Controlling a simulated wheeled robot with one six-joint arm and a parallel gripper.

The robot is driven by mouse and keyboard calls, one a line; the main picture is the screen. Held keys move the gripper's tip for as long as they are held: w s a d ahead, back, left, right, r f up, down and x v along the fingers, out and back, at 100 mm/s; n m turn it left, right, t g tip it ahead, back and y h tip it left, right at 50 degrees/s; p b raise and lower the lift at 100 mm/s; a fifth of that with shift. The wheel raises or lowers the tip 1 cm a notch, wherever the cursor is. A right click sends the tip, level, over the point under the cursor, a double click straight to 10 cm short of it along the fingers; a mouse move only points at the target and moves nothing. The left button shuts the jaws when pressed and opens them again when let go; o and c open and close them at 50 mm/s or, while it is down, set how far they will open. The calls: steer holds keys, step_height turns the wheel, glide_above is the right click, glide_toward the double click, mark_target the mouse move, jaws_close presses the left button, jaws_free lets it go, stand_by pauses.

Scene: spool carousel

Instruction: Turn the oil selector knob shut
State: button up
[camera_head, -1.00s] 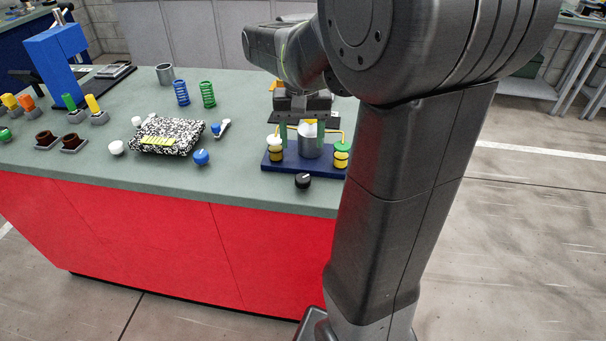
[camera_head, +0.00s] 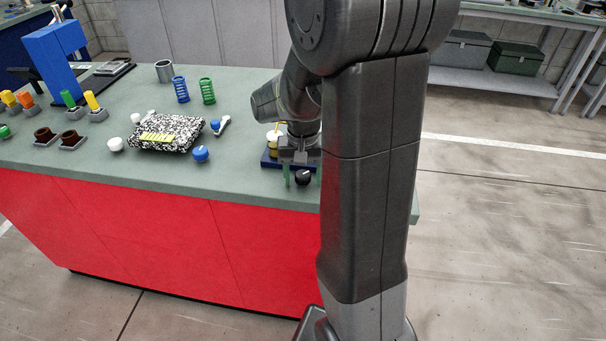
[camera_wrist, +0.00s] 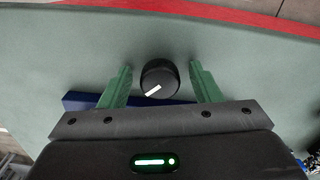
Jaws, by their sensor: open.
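The black knob (camera_head: 303,178), with a white pointer mark, sits at the front edge of the blue base (camera_head: 268,161) on the bench. In the wrist view the knob (camera_wrist: 159,77) lies between my gripper's fingertips, with a gap on each side. Its white mark slants, running from the centre toward the lower left. My gripper (camera_wrist: 160,68) is open and empty, its green fingers pointing down on either side of the knob. In the head view my gripper (camera_head: 302,172) and arm hide most of the blue base and its fittings; a yellow-and-white cup (camera_head: 273,142) shows at its left.
The bench's red front edge is close to the black knob.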

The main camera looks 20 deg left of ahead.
steer(key=c, duration=1)
steer(key=shift+o, duration=0.2)
steer(key=shift+n, duration=0.3)
steer(key=n, duration=0.3)
steer(key=shift+n+p, duration=0.3)
steer(key=shift+p, duration=0.05)
steer(key=shift+n, duration=2.3)
steer(key=o, duration=1)
steer(key=shift+c, duration=0.2)
